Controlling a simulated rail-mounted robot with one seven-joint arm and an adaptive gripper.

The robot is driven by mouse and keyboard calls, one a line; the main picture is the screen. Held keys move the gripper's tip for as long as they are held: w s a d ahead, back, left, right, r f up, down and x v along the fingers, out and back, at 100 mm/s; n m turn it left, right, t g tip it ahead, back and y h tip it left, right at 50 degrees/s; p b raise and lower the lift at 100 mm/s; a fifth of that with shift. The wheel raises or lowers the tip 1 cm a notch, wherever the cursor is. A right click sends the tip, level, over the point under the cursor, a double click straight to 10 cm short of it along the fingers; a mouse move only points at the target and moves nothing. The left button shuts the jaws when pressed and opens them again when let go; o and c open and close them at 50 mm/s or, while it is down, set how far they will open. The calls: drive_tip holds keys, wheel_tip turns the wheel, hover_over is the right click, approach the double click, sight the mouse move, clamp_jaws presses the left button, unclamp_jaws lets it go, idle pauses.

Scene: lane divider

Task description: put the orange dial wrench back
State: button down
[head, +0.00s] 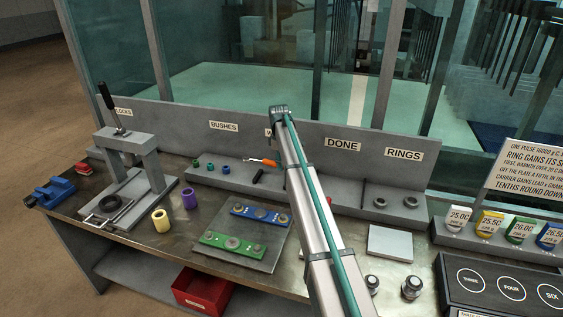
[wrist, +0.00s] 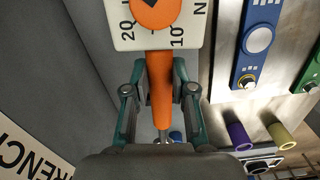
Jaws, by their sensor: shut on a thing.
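The orange dial wrench shows in the wrist view, its orange handle (wrist: 161,92) running between my fingers. Beyond the handle is a white square dial plate with an orange knob, marked 20, 10 and N. My gripper (wrist: 160,72) is shut on the handle. In the head view a small part of the orange dial wrench (head: 264,162) shows above the back shelf, left of my arm. My arm hides the gripper there. I cannot tell whether the wrench touches the shelf.
A small black item (head: 258,176) lies near the wrench. Several bushes (head: 210,166) stand to the left on the shelf, and rings (head: 410,202) to the right. Blue (head: 260,215) and green (head: 232,244) bars lie on a plate in front. A press (head: 128,155) stands left.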

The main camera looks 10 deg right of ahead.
drive_tip(key=shift+f+b, duration=0.7)
drive_tip(key=shift+f, duration=2.2)
drive_tip(key=c, duration=0.9)
unclamp_jaws()
drive_tip(key=r, duration=1.2)
drive_tip(key=shift+w+a, duration=0.15)
drive_tip(key=shift+a, duration=0.1)
